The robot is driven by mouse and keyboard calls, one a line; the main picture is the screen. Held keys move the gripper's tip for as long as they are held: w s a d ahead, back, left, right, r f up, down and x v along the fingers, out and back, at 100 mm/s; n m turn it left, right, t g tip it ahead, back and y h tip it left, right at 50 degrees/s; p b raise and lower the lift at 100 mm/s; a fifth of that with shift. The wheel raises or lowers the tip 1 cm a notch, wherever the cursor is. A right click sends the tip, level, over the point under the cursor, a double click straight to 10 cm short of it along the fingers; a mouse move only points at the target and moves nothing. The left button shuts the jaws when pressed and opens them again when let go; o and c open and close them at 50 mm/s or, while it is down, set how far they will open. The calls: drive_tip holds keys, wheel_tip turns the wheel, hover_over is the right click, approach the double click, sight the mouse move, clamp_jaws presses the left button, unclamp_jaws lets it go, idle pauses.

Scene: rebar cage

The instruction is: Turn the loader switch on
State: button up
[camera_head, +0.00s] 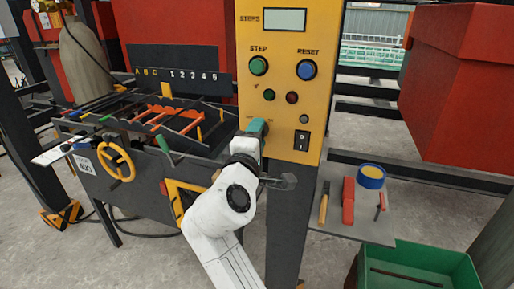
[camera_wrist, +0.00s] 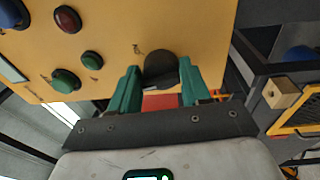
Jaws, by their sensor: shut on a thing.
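The yellow control panel (camera_head: 279,87) stands upright in front of me. My gripper (camera_head: 257,127), with green fingers, is at its lower left part. In the wrist view, a round black knob (camera_wrist: 160,67) on the panel sits between the two fingers of my gripper (camera_wrist: 159,75), which is shut on it. A short label stands beside the knob, too small to read. In the head view my gripper hides this knob. A black rocker switch (camera_head: 301,140) is to the right of my gripper on the same panel.
The panel also carries a green button (camera_head: 258,66), a blue button (camera_head: 306,69), small green and dark red lamps, and a display (camera_head: 285,19). A dark machine with a yellow handwheel (camera_head: 116,161) is at left. A grey shelf (camera_head: 331,222) with tools and a green bin (camera_head: 418,258) are at right.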

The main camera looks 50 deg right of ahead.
drive_tip(key=m+b, duration=0.4)
drive_tip(key=m+g+b, duration=0.1)
drive_tip(key=m+b, duration=0.3)
drive_tip(key=f+m+h+b, duration=0.1)
drive_tip(key=m+b, duration=0.3)
drive_tip(key=shift+w, duration=0.2)
drive_tip(key=shift+m, duration=0.3)
drive_tip(key=shift+r, duration=0.1)
drive_tip(key=o, duration=1)
drive_tip(key=shift+r, duration=0.1)
drive_tip(key=shift+a, duration=0.1)
drive_tip(key=v, duration=1)
drive_tip(key=shift+a, duration=0.35)
